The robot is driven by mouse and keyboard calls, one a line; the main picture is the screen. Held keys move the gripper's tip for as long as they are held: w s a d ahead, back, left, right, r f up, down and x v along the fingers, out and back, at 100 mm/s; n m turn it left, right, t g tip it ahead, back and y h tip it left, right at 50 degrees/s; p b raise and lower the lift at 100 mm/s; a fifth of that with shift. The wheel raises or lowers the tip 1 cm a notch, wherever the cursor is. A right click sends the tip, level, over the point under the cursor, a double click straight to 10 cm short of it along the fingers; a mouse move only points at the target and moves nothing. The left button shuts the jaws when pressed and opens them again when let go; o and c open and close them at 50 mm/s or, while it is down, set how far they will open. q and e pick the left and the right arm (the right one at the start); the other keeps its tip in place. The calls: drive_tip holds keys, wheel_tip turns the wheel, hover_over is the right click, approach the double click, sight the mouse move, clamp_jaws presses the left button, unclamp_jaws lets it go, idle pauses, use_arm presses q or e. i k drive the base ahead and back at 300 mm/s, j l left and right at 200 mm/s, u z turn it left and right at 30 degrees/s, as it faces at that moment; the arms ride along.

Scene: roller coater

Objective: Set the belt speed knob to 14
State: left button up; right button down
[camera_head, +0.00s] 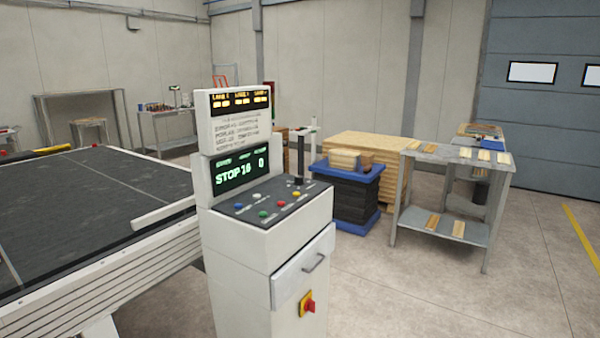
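The control cabinet (265,245) stands upright at the middle of the head view. Its green-lit display (240,171) reads "STOP 16 0". The sloped dark panel (272,202) carries several coloured buttons, among them a blue button (238,206), a green button (263,213), a red button (279,204) and a yellow button (296,194). I cannot tell which small part on the panel is the belt speed knob. A red and yellow switch (307,304) is on the cabinet's lower front. Neither of my grippers shows in this view.
The dark conveyor belt (90,195) with a white side frame fills the left. Right of the cabinet stand a blue-topped black stack (345,198), stacked boards (372,150) and a metal table (458,172) with wood pieces. The floor (440,295) in front right is clear.

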sight(299, 179)
drive_tip(key=i+l+u, duration=0.1)
drive_tip(key=i+l, duration=0.15)
drive_tip(key=l, duration=0.15)
drive_tip(key=i+l+u, duration=0.1)
drive_tip(key=l, duration=0.3)
drive_tip(key=i+l, duration=0.3)
drive_tip(key=i+l+u, duration=0.15)
drive_tip(key=l, duration=0.4)
drive_tip(key=i+l+u, duration=0.1)
drive_tip(key=i+l, duration=0.15)
drive_tip(key=l, duration=0.2)
drive_tip(key=i+l+u, duration=0.1)
drive_tip(key=l, duration=0.35)
drive_tip(key=i+l, duration=0.25)
drive_tip(key=l, duration=0.2)
drive_tip(key=i+l+u, duration=0.15)
drive_tip(key=l, duration=0.35)
